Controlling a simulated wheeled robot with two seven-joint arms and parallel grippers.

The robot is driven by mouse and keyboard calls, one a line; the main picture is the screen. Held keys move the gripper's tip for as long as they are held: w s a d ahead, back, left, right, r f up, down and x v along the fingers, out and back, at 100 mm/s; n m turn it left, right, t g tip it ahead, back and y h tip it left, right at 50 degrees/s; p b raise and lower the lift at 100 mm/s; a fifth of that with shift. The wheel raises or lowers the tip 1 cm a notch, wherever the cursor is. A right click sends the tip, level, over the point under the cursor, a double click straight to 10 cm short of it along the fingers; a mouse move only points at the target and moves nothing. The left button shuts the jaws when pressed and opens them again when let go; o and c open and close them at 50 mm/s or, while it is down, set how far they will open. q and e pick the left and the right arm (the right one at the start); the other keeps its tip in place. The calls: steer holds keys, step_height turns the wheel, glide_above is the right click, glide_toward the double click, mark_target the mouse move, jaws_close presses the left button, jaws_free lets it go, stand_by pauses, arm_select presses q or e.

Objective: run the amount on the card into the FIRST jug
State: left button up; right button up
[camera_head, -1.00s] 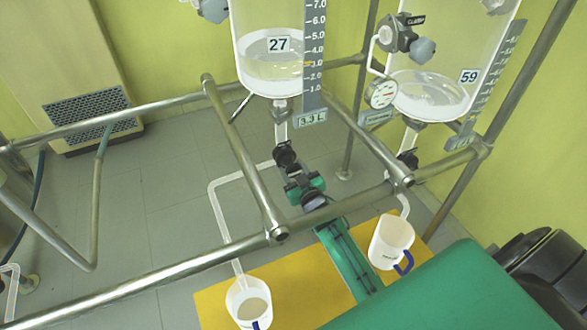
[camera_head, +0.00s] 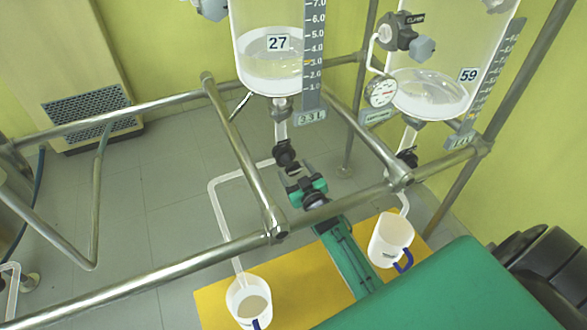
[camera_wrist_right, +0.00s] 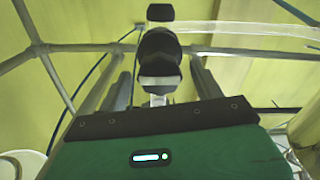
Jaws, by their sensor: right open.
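Glass reactor 27 (camera_head: 270,78) holds clear liquid beside a numbered scale (camera_head: 314,50). A small card (camera_head: 312,119) below the scale reads 3.3 L or 2.3 L; the first digit is unclear. Its black outlet valve (camera_head: 285,153) also shows in the right wrist view (camera_wrist_right: 160,62). From there a pipe runs down to the left jug (camera_head: 249,300), which holds some liquid. A second jug (camera_head: 391,240) stands under reactor 59 (camera_head: 430,92). My right gripper (camera_head: 299,172) is open and empty, just short of the valve, its fingers on either side in the wrist view. My left gripper is out of view.
Metal rails (camera_head: 160,276) frame the reactors and cross close to my right arm. A gauge (camera_head: 381,92) and another valve (camera_head: 408,158) belong to reactor 59. Both jugs stand on a yellow surface (camera_head: 300,290).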

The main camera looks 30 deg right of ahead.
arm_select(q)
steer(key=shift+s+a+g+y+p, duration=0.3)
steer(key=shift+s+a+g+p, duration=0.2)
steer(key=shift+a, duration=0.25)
arm_select(e)
steer(key=s, duration=1.2)
steer(key=shift+a, duration=0.4)
steer(key=shift+s, duration=0.1)
